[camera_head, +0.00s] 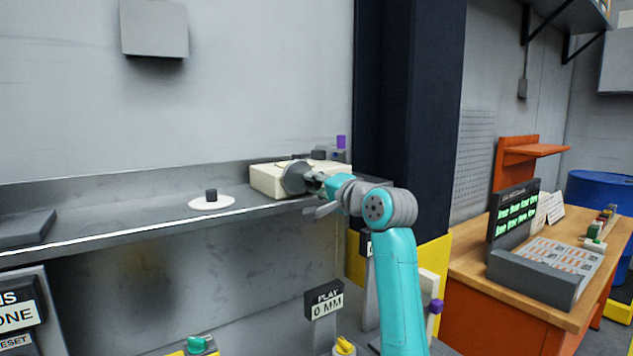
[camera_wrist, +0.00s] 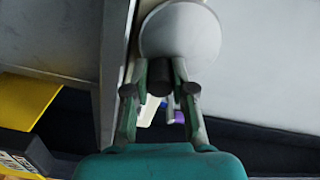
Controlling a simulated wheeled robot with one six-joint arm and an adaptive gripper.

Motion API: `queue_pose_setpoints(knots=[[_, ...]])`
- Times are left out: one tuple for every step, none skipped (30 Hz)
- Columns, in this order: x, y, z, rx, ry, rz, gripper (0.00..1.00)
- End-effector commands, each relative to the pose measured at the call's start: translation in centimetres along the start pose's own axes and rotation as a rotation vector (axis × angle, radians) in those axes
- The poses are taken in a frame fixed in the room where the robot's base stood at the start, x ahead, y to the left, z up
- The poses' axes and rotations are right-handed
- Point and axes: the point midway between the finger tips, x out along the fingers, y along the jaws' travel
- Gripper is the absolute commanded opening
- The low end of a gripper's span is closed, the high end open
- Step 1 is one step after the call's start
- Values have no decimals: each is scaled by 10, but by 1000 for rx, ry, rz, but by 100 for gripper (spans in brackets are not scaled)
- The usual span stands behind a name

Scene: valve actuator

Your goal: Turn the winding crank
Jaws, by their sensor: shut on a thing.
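A cream box (camera_head: 266,181) sits on the grey shelf near its right end. A round grey disc (camera_head: 293,178), apparently the winding crank's wheel, stands at its near side, partly hidden by my gripper (camera_head: 312,184). In the wrist view, the pale disc (camera_wrist: 180,38) fills the top centre. A short dark handle (camera_wrist: 158,78) stands just below it, between the fingers of my gripper (camera_wrist: 166,72). My gripper is shut on this handle. The exact contact of the fingertips is hard to see.
A white disc with a black knob (camera_head: 211,196) lies on the shelf (camera_head: 120,226) to the left. A purple piece (camera_head: 341,142) stands behind the box. A "PLAY 0 MM" sign (camera_head: 325,300) stands below.

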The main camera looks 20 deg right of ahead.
Motion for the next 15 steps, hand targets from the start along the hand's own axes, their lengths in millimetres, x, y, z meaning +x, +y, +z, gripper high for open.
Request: queue_pose_setpoints(knots=[[0, 3, 1, 37, -1, 4, 0], [0, 3, 2, 62, -1, 4, 0], [0, 4, 3, 92, -1, 4, 0], [0, 4, 3, 114, -1, 4, 0], [0, 5, 4, 135, -1, 4, 0], [0, 5, 4, 161, -1, 4, 0], [0, 5, 5, 180, -1, 4, 0], [0, 6, 5, 197, -1, 4, 0], [0, 6, 6, 219, -1, 3, 0], [0, 6, 6, 234, -1, 3, 0], [0, 6, 6, 248, -1, 3, 0], [0, 6, 7, 264, -1, 3, 0], [0, 7, 7, 276, -1, 3, 0], [0, 7, 7, 285, -1, 3, 0], [0, 7, 8, 298, -1, 3, 0]])
